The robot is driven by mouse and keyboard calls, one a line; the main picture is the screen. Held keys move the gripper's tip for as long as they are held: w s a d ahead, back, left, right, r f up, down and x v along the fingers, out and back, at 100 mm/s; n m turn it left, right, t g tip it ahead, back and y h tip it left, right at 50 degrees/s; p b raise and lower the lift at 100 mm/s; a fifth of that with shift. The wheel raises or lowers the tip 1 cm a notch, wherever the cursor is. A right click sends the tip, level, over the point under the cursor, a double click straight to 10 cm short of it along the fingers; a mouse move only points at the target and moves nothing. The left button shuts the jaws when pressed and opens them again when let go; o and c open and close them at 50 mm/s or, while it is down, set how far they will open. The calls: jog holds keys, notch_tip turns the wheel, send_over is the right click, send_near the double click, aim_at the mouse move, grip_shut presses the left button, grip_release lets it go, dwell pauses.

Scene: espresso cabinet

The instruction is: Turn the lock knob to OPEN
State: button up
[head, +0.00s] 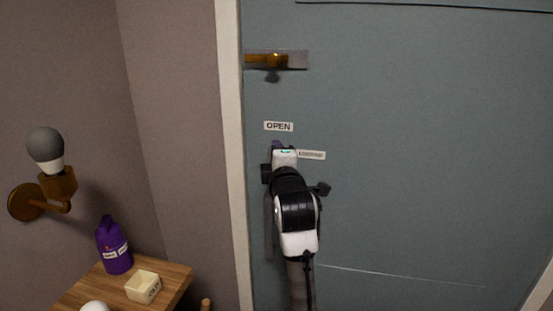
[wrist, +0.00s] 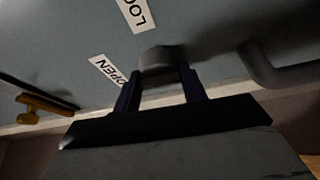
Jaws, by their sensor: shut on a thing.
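The grey lock knob (wrist: 157,62) is on the blue-grey door (head: 420,140). In the wrist view the two dark fingers of my gripper (wrist: 160,84) are shut on the knob, one on each side. In the head view my gripper (head: 279,150) is against the door, just below the OPEN label (head: 278,126), and hides the knob. A second label (head: 312,155) is to the right of my gripper; in the wrist view its visible letters read "LOC" (wrist: 136,10). The OPEN label also shows in the wrist view (wrist: 107,70), partly behind a finger. I cannot tell the knob's exact angle.
A grey pull handle (wrist: 268,68) is close to my gripper at right in the wrist view. At the left are a wall lamp (head: 47,150) and a wooden table (head: 172,292) with a purple bottle (head: 114,248) and a cream box (head: 143,287).

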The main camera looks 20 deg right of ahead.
jog(key=shift+n, duration=0.4)
jog(key=o, duration=1)
jog(key=s+a+b, duration=0.1)
jog(key=s, duration=0.3)
jog(key=s+a+b, duration=0.1)
jog(key=s, duration=0.4)
jog(key=s+b, duration=0.2)
jog(key=s, duration=0.2)
jog(key=shift+s+a, duration=0.3)
jog(key=shift+a, duration=0.1)
